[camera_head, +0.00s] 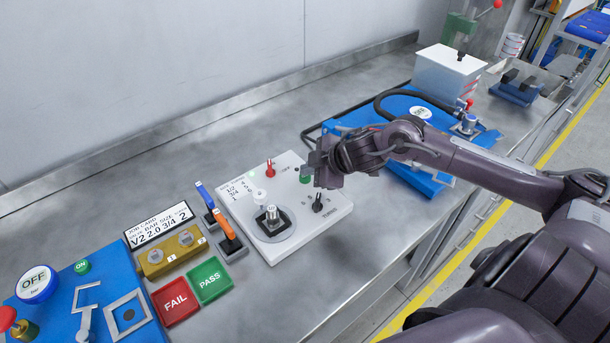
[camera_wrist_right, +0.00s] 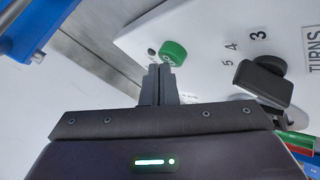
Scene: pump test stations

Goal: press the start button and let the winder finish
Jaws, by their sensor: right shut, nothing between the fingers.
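The winder is a white panel (camera_head: 300,228) on the metal bench, with a spindle (camera_head: 272,214), a red-handled lever (camera_head: 270,168) and a black selector knob (camera_head: 318,202). A green button (camera_head: 305,176) sits near its far right edge; it also shows in the right wrist view (camera_wrist_right: 173,53). My right gripper (camera_head: 311,160) is shut and empty above that edge. In the right wrist view its closed fingers (camera_wrist_right: 160,84) appear just below the green button; I cannot tell whether they touch it. The selector knob (camera_wrist_right: 260,80) is to their right. My left gripper is out of view.
Left of the winder stand orange and blue handles (camera_head: 221,222), a brass block (camera_head: 172,251), a job card (camera_head: 158,227), FAIL (camera_head: 175,301) and PASS (camera_head: 209,280) pads. A blue station (camera_head: 350,121) with a white tank (camera_head: 447,78) lies behind my right arm.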

